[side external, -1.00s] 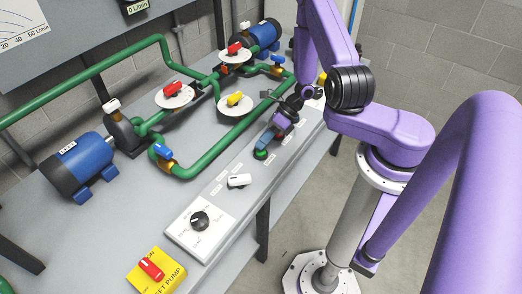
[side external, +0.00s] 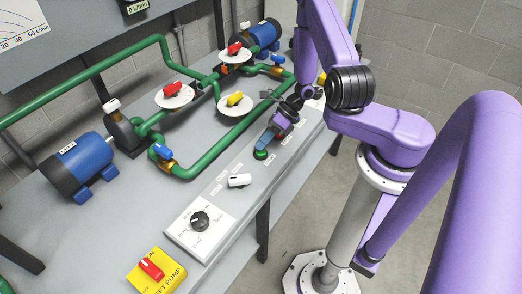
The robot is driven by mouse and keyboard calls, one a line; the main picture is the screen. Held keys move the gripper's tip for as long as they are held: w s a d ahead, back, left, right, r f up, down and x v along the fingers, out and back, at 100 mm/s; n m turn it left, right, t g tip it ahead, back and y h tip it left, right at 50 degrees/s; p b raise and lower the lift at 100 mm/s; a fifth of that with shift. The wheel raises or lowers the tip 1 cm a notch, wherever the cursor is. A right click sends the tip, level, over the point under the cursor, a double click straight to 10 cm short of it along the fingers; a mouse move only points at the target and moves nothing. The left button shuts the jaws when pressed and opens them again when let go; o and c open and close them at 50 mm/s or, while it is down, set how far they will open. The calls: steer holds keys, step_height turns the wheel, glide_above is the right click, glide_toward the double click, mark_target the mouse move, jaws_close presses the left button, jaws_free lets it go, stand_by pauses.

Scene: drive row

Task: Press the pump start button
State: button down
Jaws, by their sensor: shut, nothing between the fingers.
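A green button (side external: 261,154) sits on the grey control strip along the bench's front edge, right of the white switch. It is the likely pump start button, but its label is too small to read. My gripper (side external: 266,145) is shut and points down at the green button, with its fingertips at or just above the button's top. I cannot tell whether they touch it. The gripper hides part of the button's far side.
Green pipes (side external: 215,150) with coloured valve handles and blue motors (side external: 80,165) stand behind. The strip between the switch and button is clear.

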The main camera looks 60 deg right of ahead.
mark_target(263, 150)
steer(key=shift+f, duration=0.2)
steer(key=shift+f, duration=0.35)
stand_by(0.5)
steer(key=shift+r, duration=0.55)
steer(key=shift+r, duration=3)
